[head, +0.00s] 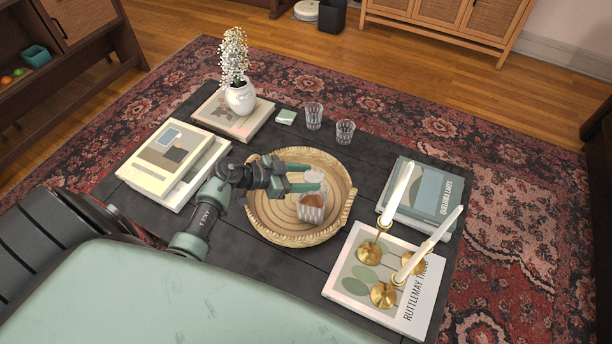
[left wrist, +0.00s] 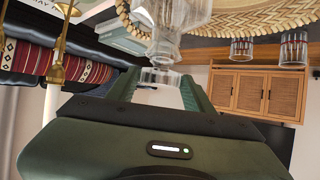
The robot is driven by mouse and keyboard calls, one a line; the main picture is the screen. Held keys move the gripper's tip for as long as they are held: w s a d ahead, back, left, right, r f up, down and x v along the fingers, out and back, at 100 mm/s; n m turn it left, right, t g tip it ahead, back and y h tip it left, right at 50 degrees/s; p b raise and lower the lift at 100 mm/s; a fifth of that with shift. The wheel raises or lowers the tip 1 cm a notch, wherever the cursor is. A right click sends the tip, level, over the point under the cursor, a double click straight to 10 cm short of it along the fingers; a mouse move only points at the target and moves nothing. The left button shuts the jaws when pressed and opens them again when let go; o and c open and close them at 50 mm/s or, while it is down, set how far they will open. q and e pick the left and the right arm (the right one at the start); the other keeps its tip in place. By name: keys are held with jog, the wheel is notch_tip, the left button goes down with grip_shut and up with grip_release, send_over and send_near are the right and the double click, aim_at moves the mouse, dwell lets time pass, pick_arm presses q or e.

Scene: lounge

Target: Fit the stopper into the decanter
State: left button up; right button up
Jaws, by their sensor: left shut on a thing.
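The clear glass decanter (head: 312,208), with brown liquid low inside, stands upright in the round woven tray (head: 264,219). My left gripper (head: 313,182) is at the decanter's top, its fingers reaching in from the left. It is shut on the clear glass stopper (head: 314,176). In the left wrist view, the stopper (left wrist: 160,78) sits between the fingertips (left wrist: 160,86), right by the mouth of the decanter (left wrist: 178,22). The stopper and neck line up closely there, but I cannot tell whether the stopper is inside the neck or just over it. My right gripper is not in view.
Two candles in brass holders (head: 383,295) stand on a book (head: 350,283) at the right front. Two glass tumblers (head: 345,132) stand behind the tray. A white flower vase (head: 240,97) stands on a book at the back left. More books (head: 174,160) lie left.

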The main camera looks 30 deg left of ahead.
pick_arm(q)
jog(key=shift+f, duration=0.2)
jog(key=o, duration=1.5)
jog(key=shift+p+v, duration=0.8)
jog(key=shift+v, duration=0.15)
jog(key=shift+p+v, duration=1.5)
jog(key=shift+v, duration=0.6)
jog(key=shift+d, duration=0.1)
